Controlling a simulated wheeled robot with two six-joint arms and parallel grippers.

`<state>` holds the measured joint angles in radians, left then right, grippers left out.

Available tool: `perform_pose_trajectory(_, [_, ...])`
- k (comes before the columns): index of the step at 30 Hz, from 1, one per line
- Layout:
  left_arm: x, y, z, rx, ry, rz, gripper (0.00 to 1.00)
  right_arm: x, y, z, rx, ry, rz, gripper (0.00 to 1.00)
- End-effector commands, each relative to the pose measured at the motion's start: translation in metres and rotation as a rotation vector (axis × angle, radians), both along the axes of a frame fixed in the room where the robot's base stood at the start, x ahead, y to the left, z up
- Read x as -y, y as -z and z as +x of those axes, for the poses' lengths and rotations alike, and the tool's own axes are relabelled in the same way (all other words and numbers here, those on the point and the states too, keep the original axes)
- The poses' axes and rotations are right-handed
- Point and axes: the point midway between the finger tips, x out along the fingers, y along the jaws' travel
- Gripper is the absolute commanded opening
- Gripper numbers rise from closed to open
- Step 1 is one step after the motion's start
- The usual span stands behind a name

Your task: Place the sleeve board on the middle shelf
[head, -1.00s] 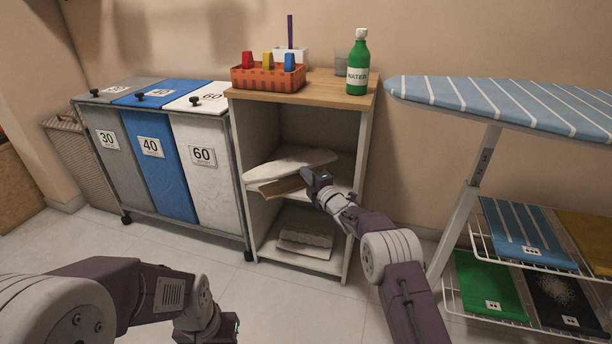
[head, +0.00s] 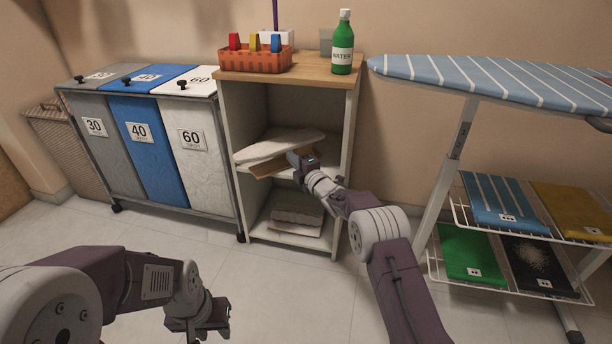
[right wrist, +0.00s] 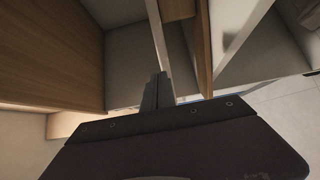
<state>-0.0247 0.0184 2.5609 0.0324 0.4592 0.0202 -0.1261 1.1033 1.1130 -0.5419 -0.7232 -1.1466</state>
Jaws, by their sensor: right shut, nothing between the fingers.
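The sleeve board (head: 278,146), a white padded top over a brown wooden base, lies at a slant on the middle shelf of the open cabinet (head: 229,130). Its left end reaches the shelf's front edge at the left side wall. My right gripper (head: 299,158) is at the front of this shelf, close against the board's right part and hiding some of its base. In the right wrist view its fingers (right wrist: 157,90) are shut and empty, beside the board's wooden part (right wrist: 204,50) and white pad (right wrist: 233,28). My left gripper (head: 206,328) is low at the front, partly cut off; its opening is unclear.
A pale folded item (head: 297,210) lies on the bottom shelf. Sorting bins (head: 140,135) stand left, and an ironing board (head: 490,80) with racks stands right. Open floor lies in front.

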Motion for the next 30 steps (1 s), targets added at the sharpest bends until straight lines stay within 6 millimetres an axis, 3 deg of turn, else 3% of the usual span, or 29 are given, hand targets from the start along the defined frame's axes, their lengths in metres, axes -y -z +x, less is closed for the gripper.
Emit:
perform_pose_trajectory(8, [0.000, -0.027, 0.000, 0.001, 0.000, 0.000, 0.36, 0.020, -0.005, -0.037, -0.007, 0.004, 0.000, 0.00])
perform_pose_trajectory(10, [0.000, -0.002, 0.001, 0.002, 0.000, 0.000, 0.36, 0.027, 0.008, -0.049, -0.001, 0.005, 0.000, 0.00])
perform_pose_trajectory(16, [0.000, 0.030, 0.000, 0.000, 0.000, 0.000, 0.36, 0.039, 0.007, -0.073, 0.002, 0.003, 0.000, 0.00])
perform_pose_trajectory(30, [0.000, 0.033, 0.001, 0.001, 0.000, 0.000, 0.36, 0.042, -0.002, -0.082, -0.001, 0.002, 0.000, 0.00])
